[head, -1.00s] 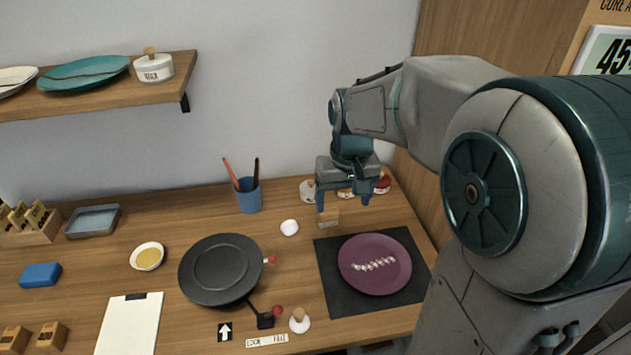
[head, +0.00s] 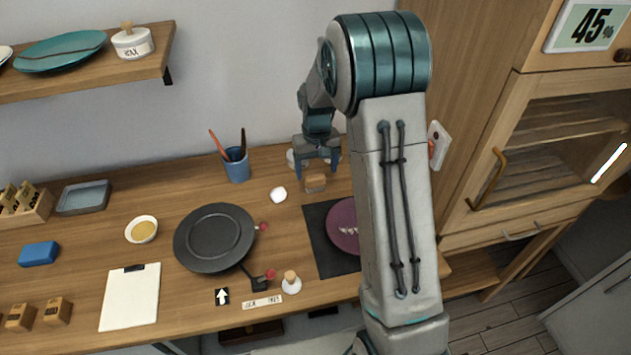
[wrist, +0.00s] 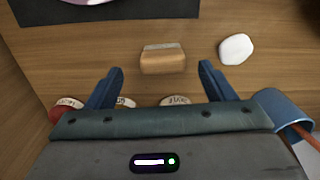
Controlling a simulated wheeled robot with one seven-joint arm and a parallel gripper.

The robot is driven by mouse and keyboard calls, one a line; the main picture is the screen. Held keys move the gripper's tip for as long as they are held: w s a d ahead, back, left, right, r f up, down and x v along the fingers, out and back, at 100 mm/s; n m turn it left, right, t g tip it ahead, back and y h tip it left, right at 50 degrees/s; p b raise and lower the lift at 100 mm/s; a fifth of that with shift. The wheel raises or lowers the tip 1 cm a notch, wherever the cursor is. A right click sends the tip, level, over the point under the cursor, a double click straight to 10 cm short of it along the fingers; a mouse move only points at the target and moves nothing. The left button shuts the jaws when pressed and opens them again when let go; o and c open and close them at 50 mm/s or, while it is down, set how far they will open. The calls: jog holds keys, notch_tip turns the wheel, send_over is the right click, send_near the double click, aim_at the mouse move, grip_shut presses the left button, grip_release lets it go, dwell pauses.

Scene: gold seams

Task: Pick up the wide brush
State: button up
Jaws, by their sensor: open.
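A short, wide wooden piece with a pale grey strip along one edge, which looks like the wide brush (head: 315,182), lies on the wooden table by the dark mat. In the wrist view, the wide brush (wrist: 163,61) sits between the lines of the two fingers, just beyond their tips. My gripper (head: 317,169) is open and empty, pointing down above and slightly behind it. In the wrist view my gripper (wrist: 162,67) shows both blue fingers apart, one on each side of the brush. I cannot tell the exact height gap.
A white lump (wrist: 236,49) lies close beside the brush. A blue cup (head: 237,165) with two handles stands to the left. Small lidded jars (wrist: 185,101) stand behind, near the fingers. A purple plate (head: 343,225) on a dark mat (head: 325,255) is in front, partly hidden by my arm.

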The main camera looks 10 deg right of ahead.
aim_at(316, 178)
jog(key=shift+s+a+f+p, duration=0.1)
jog(key=shift+f+p, duration=0.35)
jog(key=shift+f, duration=1.1)
jog(key=shift+s+a+f+p, duration=0.1)
jog(key=shift+f+p, duration=0.3)
jog(key=shift+f, duration=1.15)
jog(key=c, duration=1.1)
